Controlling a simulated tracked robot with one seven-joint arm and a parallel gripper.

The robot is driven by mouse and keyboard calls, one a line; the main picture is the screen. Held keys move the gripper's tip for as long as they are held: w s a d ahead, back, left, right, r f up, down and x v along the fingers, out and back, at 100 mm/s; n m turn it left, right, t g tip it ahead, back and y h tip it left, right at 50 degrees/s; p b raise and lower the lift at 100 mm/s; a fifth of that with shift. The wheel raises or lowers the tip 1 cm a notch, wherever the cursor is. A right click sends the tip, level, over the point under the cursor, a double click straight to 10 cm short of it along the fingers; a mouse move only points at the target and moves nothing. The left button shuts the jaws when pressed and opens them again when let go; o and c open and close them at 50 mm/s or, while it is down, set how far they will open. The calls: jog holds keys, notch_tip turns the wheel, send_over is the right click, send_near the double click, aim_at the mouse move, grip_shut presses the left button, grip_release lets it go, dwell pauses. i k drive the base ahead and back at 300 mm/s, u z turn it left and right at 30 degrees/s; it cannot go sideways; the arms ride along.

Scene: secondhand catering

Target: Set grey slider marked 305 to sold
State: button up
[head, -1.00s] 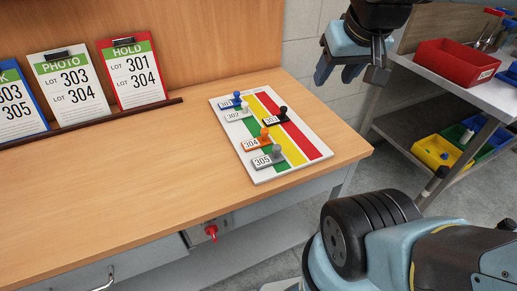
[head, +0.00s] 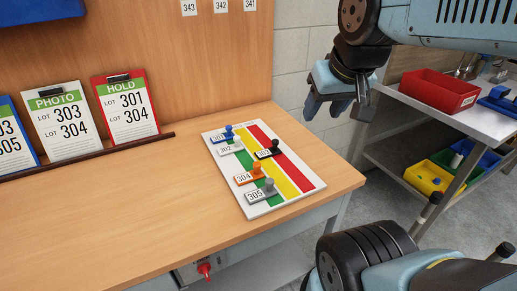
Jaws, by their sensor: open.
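The grey slider (head: 260,194) marked 305 is the nearest one on a white board (head: 215,160) with green, yellow and red stripes. The red stripe (head: 301,179) is on the right side of the board, and no label reading sold is legible. My gripper (head: 337,108) is open and empty, above and to the right of the board, beyond the table's right edge, well apart from the slider.
Blue 301 (head: 222,137), white 302 (head: 230,149) and orange 304 (head: 248,178) sliders sit toward the left. A black slider (head: 266,153) sits farther right. Clipboards (head: 127,107) lean at the back. A side table holds a red bin (head: 440,91). The table's left front is clear.

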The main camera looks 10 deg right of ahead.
aim_at(260, 195)
jog(key=z, duration=0.25)
jog(key=k, duration=1.5)
jog(key=u, duration=0.7)
jog(key=i, duration=1)
jog(key=z, duration=0.05)
